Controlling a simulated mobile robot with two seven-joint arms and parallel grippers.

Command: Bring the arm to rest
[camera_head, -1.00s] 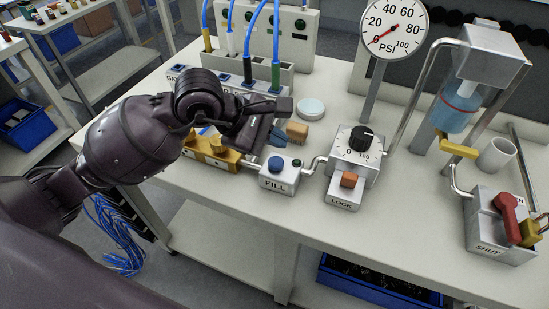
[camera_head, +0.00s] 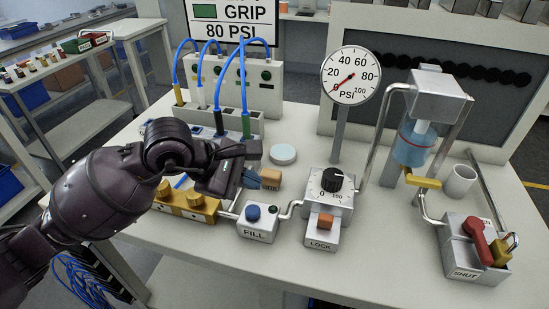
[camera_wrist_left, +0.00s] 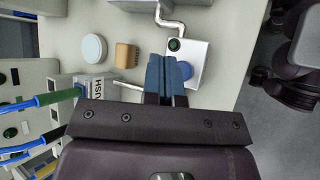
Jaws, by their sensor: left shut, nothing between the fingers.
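My left arm comes in from the left in the head view. Its dark left gripper (camera_head: 252,180) is above the bench (camera_head: 400,215), between the yellow manifold block (camera_head: 187,204) and the small wooden block (camera_head: 271,177). In the left wrist view the blue fingertips (camera_wrist_left: 167,72) are together with nothing held. They appear over the edge of the FILL box (camera_wrist_left: 200,58); the height gap cannot be told. My right gripper is in neither view.
The FILL box (camera_head: 258,220) with a blue button, the dial box (camera_head: 333,187) and the SHUT valve box (camera_head: 477,250) line the front. A gauge (camera_head: 351,75), a blue-liquid cylinder (camera_head: 413,145) and a connector panel (camera_head: 238,85) with blue hoses stand behind.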

